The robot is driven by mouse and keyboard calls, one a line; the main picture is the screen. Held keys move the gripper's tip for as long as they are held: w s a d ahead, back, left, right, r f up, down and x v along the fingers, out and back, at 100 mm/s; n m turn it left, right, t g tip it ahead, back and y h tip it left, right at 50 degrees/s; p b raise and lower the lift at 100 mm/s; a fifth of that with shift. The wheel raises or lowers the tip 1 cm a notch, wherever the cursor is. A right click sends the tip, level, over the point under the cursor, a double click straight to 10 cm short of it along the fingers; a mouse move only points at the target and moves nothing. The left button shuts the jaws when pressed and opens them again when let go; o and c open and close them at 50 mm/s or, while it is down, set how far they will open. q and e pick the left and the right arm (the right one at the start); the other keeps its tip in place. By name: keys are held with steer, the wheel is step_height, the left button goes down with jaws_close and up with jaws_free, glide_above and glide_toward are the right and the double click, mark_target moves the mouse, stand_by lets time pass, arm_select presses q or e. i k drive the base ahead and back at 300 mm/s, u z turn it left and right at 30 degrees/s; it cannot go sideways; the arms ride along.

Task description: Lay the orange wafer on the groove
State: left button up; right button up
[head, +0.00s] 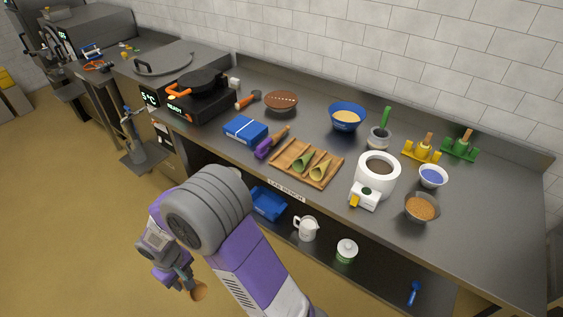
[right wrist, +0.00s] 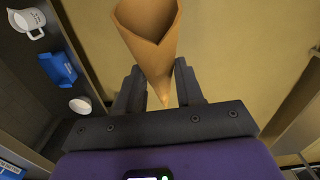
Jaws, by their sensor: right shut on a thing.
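The orange wafer (right wrist: 150,40) is a hollow cone in the right wrist view, with its open end away from the gripper and its tip between the fingers. My right gripper (right wrist: 160,88) is shut on it near the tip. In the head view my right gripper (head: 186,281) hangs low over the floor in front of the bench, with part of the wafer (head: 199,292) showing below it. The wooden grooved board (head: 325,152) lies on the bench, holding a green cone (head: 302,160) and a yellow-green cone (head: 320,170). Its left part looks bare. My left gripper is not in view.
A purple-handled tool (head: 265,148) and a blue box (head: 245,131) lie left of the board. A white pot (head: 377,175) stands right of it. The lower shelf holds a blue tray (head: 268,204), a white pitcher (head: 306,229) and a white jar (head: 346,251).

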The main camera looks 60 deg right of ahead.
mark_target(289, 157)
steer(key=k, duration=0.1)
steer(key=z, duration=1)
